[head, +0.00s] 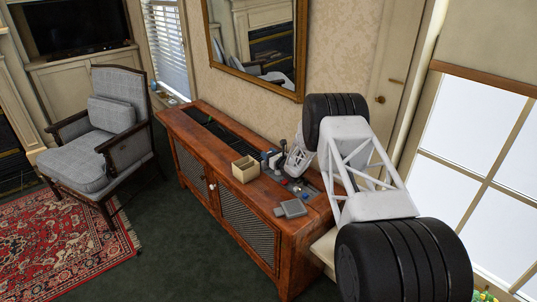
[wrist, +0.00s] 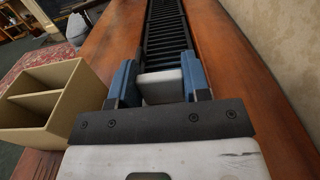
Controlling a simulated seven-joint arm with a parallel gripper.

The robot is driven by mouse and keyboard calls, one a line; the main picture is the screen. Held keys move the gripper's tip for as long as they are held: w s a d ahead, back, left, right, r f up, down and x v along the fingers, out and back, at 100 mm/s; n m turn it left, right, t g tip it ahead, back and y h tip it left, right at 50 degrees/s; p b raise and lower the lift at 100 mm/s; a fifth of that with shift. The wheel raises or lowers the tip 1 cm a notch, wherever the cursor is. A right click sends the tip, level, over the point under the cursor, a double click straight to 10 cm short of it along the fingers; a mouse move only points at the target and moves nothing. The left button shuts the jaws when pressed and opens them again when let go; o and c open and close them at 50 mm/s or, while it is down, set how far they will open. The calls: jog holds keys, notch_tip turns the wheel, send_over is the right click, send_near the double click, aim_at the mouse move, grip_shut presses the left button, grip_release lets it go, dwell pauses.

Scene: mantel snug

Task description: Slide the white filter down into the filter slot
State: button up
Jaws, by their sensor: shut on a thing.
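My gripper (wrist: 158,85) is shut on a pale white block-like piece, the white filter (wrist: 160,88), held between its two blue fingers in the wrist view. Only part of the filter shows; its lower end is hidden by my gripper's dark crossbar. In the head view my gripper (head: 270,160) is low over the wooden cabinet top, just right of a tan box (head: 246,169). The tan box also shows at the left in the wrist view (wrist: 62,98), open-topped with a divider making compartments. I cannot tell for certain which opening is the filter slot.
A long dark slatted grille (wrist: 166,32) is set in the cabinet top (head: 187,122) beyond my gripper. A small grey box (head: 291,208) and several small coloured items (head: 300,186) lie nearer my arm. The wall and mirror (head: 255,45) stand behind.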

jog(key=shift+f, duration=0.1)
jog(key=o, duration=1.3)
jog(key=shift+s+d, duration=0.1)
jog(key=shift+v, duration=3.75)
